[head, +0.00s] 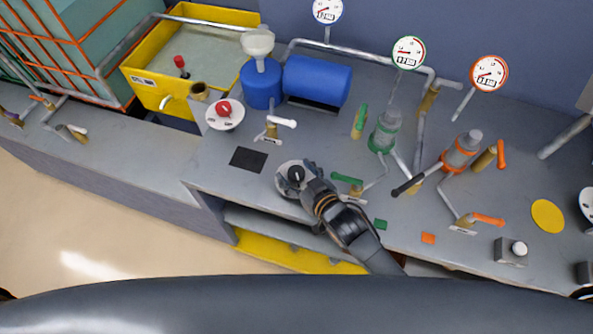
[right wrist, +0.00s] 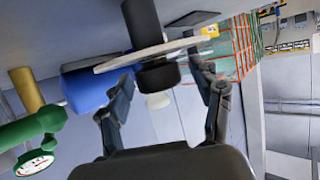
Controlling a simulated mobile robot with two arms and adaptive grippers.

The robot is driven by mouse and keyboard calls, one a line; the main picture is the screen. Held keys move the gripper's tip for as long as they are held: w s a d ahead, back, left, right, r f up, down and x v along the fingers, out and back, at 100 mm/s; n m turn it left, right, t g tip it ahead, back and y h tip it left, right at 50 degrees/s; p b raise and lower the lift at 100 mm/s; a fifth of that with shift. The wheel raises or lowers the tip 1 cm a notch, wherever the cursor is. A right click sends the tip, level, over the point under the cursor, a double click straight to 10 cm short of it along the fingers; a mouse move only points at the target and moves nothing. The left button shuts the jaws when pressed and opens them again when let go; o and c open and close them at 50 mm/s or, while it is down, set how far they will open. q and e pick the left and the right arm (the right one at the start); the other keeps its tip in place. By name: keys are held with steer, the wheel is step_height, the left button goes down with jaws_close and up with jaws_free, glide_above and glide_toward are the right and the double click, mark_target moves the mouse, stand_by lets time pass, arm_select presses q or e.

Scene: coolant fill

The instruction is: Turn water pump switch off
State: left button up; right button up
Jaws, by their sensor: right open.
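A round white plate with a black knob (head: 296,174) sits on the grey bench, and I take it as the pump switch; its lettering is too small to read. My right gripper (head: 297,182) is at this knob, its fingers around it and partly covering the plate. In the right wrist view the fingers of the right gripper (right wrist: 165,90) are open, one on each side of the black knob (right wrist: 157,76), with the pale plate (right wrist: 112,62) edge-on behind it. I cannot tell whether the fingers touch the knob. My left gripper is not in view.
A second white plate with a red knob (head: 223,108) lies to the left. A white-handled valve (head: 281,121) and a green-handled valve (head: 347,180) stand close by. A blue tank (head: 318,80) and yellow basin (head: 150,93) are behind. The black square (head: 248,159) lies flat.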

steer(key=c, duration=1.2)
steer(key=shift+o, duration=0.2)
steer(key=shift+r+n+y, duration=0.2)
steer(key=shift+n+y, duration=0.2)
steer(key=shift+f+n+g+y+p, duration=0.1)
steer(key=shift+n+g+y+p, duration=0.25)
steer(key=shift+n+g+y, duration=0.05)
steer(key=o, duration=1.2)
steer(key=shift+c, duration=0.2)
